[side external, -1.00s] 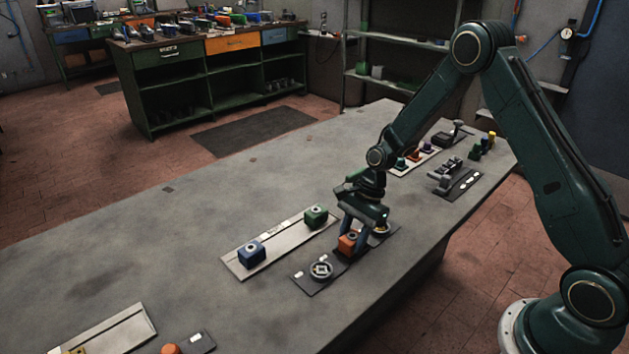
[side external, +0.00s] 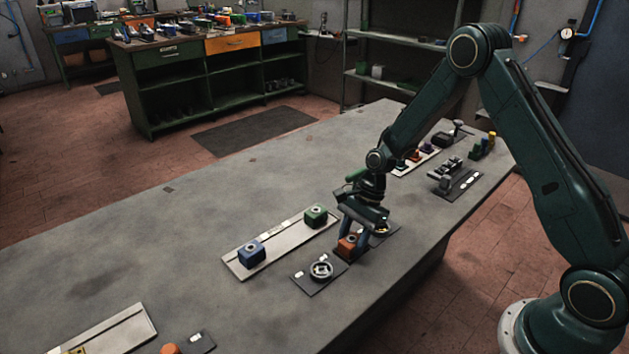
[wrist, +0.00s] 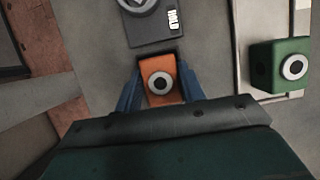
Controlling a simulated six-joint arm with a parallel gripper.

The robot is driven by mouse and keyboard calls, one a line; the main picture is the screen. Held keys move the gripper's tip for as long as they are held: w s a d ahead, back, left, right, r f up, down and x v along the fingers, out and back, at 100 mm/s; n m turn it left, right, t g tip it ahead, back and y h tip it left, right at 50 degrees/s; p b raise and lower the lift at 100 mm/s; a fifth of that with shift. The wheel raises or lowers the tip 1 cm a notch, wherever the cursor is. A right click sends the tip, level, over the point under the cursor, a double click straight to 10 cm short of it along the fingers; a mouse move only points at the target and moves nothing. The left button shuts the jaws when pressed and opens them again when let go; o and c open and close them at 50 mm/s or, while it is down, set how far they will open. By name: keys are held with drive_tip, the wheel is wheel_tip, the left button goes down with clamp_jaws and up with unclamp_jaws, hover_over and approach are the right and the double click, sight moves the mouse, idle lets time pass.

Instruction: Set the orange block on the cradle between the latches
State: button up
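My gripper (wrist: 160,85) appears shut on the block, though any thin gap is hard to see.
A dark plate (side external: 304,279) with a round grey dial (side external: 321,271) lies beside the block; its label reads HOLD. A pale tray (side external: 282,243) behind holds a blue block (side external: 251,253) and a green block (side external: 315,216). The table left of these is mostly clear.

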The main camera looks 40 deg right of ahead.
drive_tip(key=shift+o, duration=0.4)
drive_tip(key=shift+o, duration=0.5)
drive_tip(key=shift+d+r, duration=0.1)
drive_tip(key=shift+r, duration=0.1)
drive_tip(key=v, duration=1.3)
drive_tip(key=shift+r, duration=0.15)
drive_tip(key=shift+r, duration=0.1)
